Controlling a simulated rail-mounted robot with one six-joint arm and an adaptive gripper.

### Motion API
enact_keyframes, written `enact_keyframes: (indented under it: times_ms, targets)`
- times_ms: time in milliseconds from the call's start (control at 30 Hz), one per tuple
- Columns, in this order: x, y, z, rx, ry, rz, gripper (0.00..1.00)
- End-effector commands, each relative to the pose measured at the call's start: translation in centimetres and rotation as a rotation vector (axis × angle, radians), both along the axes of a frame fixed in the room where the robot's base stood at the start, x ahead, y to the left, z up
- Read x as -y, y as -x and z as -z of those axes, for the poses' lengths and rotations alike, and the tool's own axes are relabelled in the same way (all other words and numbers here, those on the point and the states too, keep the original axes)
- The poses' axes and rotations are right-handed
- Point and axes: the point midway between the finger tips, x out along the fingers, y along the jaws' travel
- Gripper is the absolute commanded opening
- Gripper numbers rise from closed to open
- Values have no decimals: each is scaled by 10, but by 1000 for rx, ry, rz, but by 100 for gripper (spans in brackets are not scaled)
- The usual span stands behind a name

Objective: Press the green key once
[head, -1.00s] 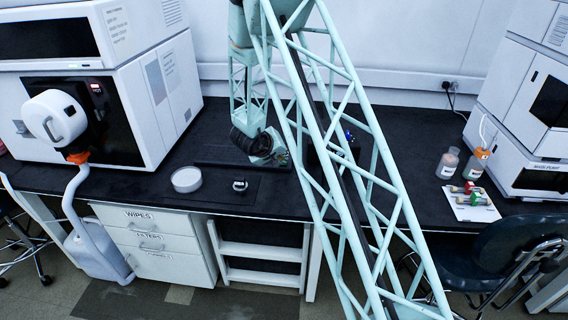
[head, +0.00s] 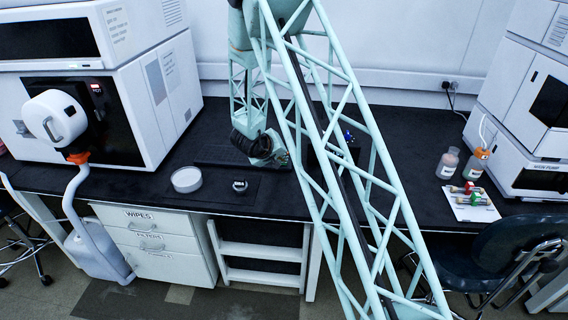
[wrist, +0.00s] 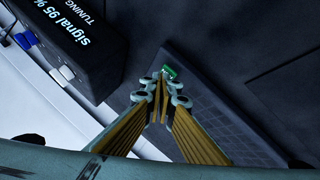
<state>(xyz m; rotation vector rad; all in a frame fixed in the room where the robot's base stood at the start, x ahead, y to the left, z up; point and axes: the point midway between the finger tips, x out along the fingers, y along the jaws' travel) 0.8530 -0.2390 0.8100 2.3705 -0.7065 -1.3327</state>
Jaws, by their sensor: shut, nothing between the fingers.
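The green key (wrist: 169,71) shows in the wrist view at the far end of a dark keypad (wrist: 222,112), just beyond my fingertips. My gripper (wrist: 161,82) is shut and empty, with its tips close to the key's near edge. I cannot tell whether they touch it. In the head view my gripper (head: 281,160) is low over the bench at the right end of the dark keypad (head: 222,151). The green key cannot be made out there, behind my wrist and gripper.
A black box with a display reading "signal 95 %" (wrist: 72,42) stands left of my fingers in the wrist view. A white round dish (head: 186,180) and a small dark round item (head: 240,186) lie in front of the keypad. Bottles (head: 448,163) stand at the right.

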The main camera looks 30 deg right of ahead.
Motion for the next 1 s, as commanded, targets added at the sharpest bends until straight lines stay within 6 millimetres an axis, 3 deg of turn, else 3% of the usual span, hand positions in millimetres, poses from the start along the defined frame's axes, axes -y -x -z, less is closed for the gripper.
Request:
enact_keyframes:
  times_ms: [433, 1000]
  targets:
    - [0, 0, 0, -1, 0, 1, 0]
    - [0, 0, -15, -1, 0, 1, 0]
